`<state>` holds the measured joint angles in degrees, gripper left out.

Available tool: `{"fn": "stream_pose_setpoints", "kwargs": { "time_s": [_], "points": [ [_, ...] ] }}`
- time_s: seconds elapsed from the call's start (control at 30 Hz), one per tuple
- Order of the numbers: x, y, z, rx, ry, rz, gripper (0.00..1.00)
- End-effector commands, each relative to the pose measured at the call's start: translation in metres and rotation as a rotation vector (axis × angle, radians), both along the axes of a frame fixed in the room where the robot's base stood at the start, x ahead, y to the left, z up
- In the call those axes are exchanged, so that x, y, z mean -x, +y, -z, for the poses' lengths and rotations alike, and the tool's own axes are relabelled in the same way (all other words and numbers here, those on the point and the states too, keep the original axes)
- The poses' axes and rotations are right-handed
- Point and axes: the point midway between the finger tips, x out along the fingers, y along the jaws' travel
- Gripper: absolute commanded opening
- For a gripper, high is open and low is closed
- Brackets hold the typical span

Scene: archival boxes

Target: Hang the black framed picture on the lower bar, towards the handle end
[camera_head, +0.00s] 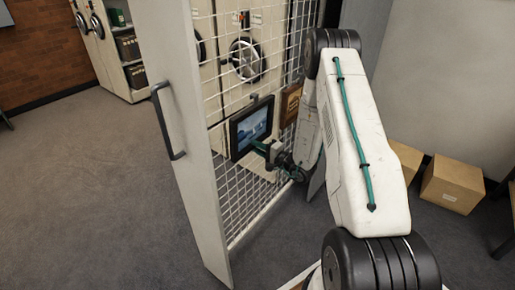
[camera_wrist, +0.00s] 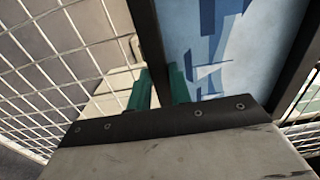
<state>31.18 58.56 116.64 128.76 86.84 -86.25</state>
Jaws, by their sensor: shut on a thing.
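The black framed picture (camera_head: 251,127), with a blue and white image, is upright in front of the white mesh panel (camera_head: 222,105). A small dark hook-like piece shows at its top edge. My gripper (camera_head: 266,148) is shut on its frame near the lower right. In the wrist view, green fingers (camera_wrist: 159,92) lie on both sides of a black frame edge (camera_wrist: 146,35). The handle (camera_head: 163,120) is on the panel's left end post, left of the picture. I cannot clearly make out the lower bar, or whether the picture touches it.
A brown framed piece (camera_head: 290,105) hangs just right of the picture. Cabinets with wheel handles (camera_head: 246,60) stand behind the mesh. Cardboard boxes (camera_head: 452,184) are on the floor at the right. The floor left of the panel is clear.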

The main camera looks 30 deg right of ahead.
Motion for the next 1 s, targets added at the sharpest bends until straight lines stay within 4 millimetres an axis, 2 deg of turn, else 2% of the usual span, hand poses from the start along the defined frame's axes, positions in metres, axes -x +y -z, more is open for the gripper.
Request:
{"fn": "stream_pose_setpoints", "kwargs": {
  "time_s": [1.0],
  "points": [
    [-0.001, 0.000, 0.014, 0.001, -0.001, 0.000, 0.00]
  ]
}}
